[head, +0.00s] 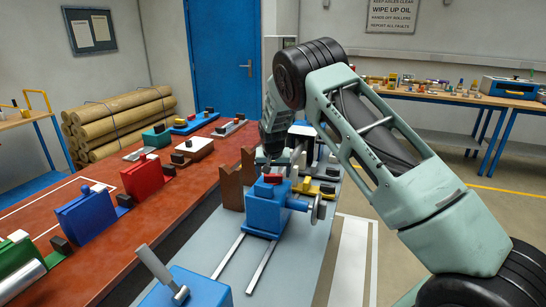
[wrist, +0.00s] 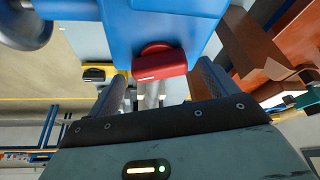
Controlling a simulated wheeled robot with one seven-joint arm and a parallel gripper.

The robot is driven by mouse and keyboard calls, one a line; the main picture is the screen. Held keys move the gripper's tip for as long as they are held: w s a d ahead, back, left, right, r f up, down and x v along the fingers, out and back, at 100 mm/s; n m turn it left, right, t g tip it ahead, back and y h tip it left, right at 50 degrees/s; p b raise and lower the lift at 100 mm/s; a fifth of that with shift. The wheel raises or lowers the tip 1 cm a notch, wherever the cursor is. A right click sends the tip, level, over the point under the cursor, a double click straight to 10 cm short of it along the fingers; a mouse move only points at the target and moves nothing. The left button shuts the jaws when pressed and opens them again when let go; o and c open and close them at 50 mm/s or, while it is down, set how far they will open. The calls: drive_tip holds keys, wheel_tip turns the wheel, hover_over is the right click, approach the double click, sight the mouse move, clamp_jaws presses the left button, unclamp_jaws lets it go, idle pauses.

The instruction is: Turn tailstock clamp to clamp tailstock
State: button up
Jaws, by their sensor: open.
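The blue tailstock (head: 266,213) stands on the grey bed, with a red clamp piece (head: 273,179) on its top. In the wrist view, the blue body (wrist: 150,18) fills the upper middle and the red clamp piece (wrist: 160,66) juts from it. My gripper (wrist: 160,80) is open, with one finger on each side of the red piece and visible gaps to both. A pale grey bar shows between the fingers beyond the red piece; I cannot tell what it belongs to. In the head view my gripper is mostly hidden by my arm.
A handwheel (head: 319,204) sits at the tailstock's right. Brown notched blocks (head: 232,187) stand at its left, and a yellow block (head: 308,189) lies behind it. A grey lever (head: 160,268) rises from a blue housing in front. The red-brown bench (head: 152,220) at left holds several coloured devices.

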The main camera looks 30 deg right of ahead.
drive_tip(key=b+v, duration=0.3)
drive_tip(key=v, duration=1.3)
drive_tip(key=shift+r, duration=0.1)
